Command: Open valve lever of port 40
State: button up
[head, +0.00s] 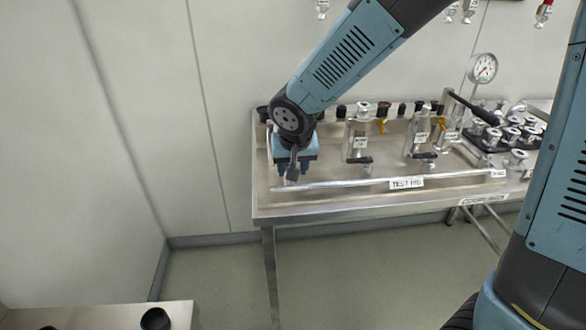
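My gripper (290,176) points down over the left end of the test rig (335,184) on a steel bench. The port labels are too small to read, so I cannot tell which is port 40.
A pressure gauge (483,68) and a long black-handled pump lever (474,107) stand at the right of the bench. A dark tray (490,139) holds several metal fittings. A grey wall (150,110) is at left; the floor in front is clear.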

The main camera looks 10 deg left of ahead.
jog(key=v, duration=1.2)
jog(key=shift+r, duration=0.3)
